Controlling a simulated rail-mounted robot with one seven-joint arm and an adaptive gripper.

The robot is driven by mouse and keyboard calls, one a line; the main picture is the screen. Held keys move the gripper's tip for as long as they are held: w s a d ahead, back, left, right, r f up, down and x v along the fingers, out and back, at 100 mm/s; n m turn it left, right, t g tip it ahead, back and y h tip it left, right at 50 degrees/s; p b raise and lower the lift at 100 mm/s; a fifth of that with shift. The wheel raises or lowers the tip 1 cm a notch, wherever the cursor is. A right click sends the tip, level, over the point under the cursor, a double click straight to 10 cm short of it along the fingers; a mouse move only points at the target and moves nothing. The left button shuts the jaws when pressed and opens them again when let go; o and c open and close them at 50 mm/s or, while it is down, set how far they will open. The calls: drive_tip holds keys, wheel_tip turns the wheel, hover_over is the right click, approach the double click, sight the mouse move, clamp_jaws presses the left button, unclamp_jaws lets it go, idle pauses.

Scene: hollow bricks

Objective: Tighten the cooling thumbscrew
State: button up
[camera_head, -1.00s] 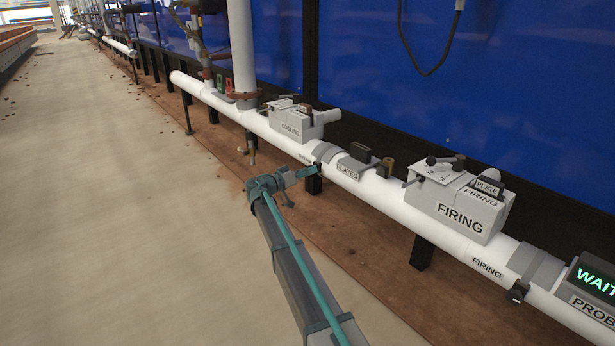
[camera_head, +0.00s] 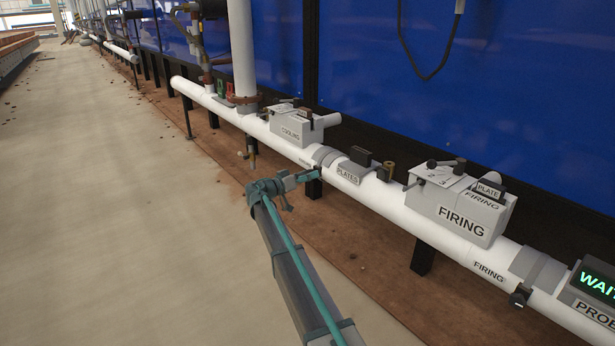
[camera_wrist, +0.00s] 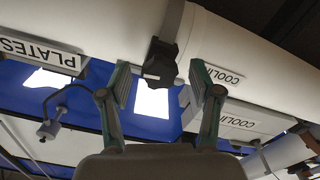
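The cooling thumbscrew (camera_wrist: 160,62) is a dark lobed knob in the wrist view, on a grey collar (camera_wrist: 172,22) around the white pipe, beside a COOLING label. My gripper (camera_wrist: 160,78) is open, with its two teal-edged fingers on either side of the knob. Gaps show between the knob and both fingers, so it is not gripped. In the head view my gripper (camera_head: 312,178) is at the near side of the white pipe (camera_head: 400,208), below the collar (camera_head: 325,156) by the PLATES sign. The knob cannot be made out there.
A COOLING box (camera_head: 293,128) and a FIRING box (camera_head: 460,213) sit on the pipe. A PLATES sign (camera_head: 348,174) is between them. Another dark thumbscrew (camera_head: 519,296) is on the collar by the FIRING label. The floor on the left (camera_head: 110,200) is clear.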

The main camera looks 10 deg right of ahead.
drive_tip(key=shift+a, duration=0.1)
drive_tip(key=v, duration=1.2)
